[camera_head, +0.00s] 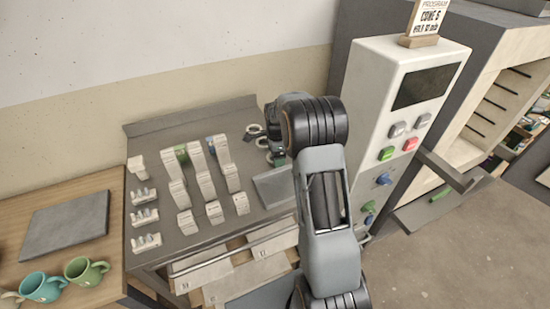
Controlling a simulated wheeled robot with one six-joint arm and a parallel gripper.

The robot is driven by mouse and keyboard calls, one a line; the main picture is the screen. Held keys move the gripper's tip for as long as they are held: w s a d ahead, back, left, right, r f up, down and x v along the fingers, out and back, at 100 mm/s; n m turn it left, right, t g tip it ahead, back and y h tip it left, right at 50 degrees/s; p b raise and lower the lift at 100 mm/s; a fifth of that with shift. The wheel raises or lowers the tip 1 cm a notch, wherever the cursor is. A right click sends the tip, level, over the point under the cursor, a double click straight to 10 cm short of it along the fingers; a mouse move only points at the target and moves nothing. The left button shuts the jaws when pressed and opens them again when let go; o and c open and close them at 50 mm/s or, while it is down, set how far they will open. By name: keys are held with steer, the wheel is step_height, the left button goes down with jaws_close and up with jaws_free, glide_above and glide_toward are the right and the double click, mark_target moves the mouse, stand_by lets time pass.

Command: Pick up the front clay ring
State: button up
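Pale upright test pieces (196,157) stand in rows to the left. A grey slab (273,187) lies in front of the rings. A white control box (395,120) with coloured buttons stands close on the right.

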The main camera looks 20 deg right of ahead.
steer(key=shift+f, duration=0.35)
steer(key=c, duration=0.7)
steer(key=shift+r, duration=0.15)
